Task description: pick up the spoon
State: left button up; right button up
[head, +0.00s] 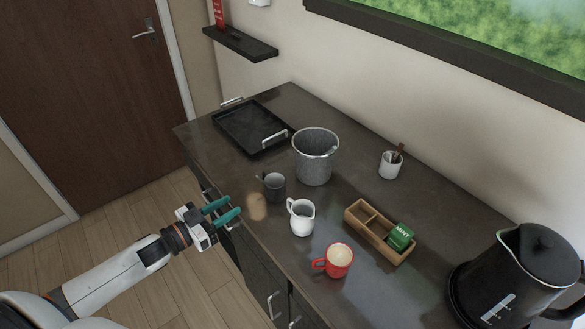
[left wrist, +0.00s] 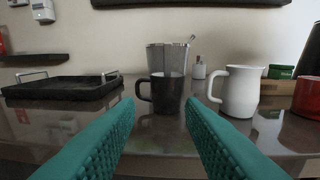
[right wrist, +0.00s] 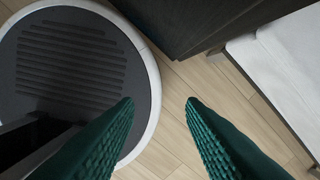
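A thin metal handle that looks like the spoon (left wrist: 191,39) sticks up at the right rim of the grey metal bucket (head: 315,165) in the left wrist view. A small light piece (head: 333,150) shows at the bucket's rim in the head view; its lower part is hidden. My left gripper (head: 235,206) is open and empty at the counter's front edge. In the left wrist view its fingers point toward the dark mug (left wrist: 167,94), with the bucket behind it. My right gripper (right wrist: 160,102) is open and empty above the floor, away from the counter.
On the counter (head: 340,205) stand a black tray (head: 250,128), white pitcher (head: 302,218), red mug (head: 338,261), wooden box (head: 366,222) with a green packet (head: 400,236), white cup (head: 390,165) with brown sticks, and black kettle (head: 525,265).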

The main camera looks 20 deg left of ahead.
aim_at(268, 185)
pick_arm(q)
jog(key=shift+m+h, duration=0.4)
jog(key=shift+h, duration=0.3)
jog(key=w+d+r, duration=0.1)
jog(key=w, duration=0.1)
jog(key=w+d+r+p, duration=0.1)
jog(key=w+d, duration=0.1)
jog(key=w+d+r+p, duration=0.1)
jog(key=shift+w+d+r, duration=0.1)
jog(key=shift+w+d, duration=0.25)
jog(key=shift+w, duration=0.05)
jog(key=shift+w+d, duration=0.2)
jog(key=shift+w, duration=0.25)
jog(key=p+x, duration=0.1)
jog(key=x, duration=0.1)
jog(key=p+x, duration=0.1)
jog(key=x, duration=0.1)
jog(key=shift+w+a, duration=0.2)
jog(key=shift+w, duration=0.1)
jog(key=shift+w+d, duration=0.15)
jog(key=shift+c, duration=0.6)
grip_shut()
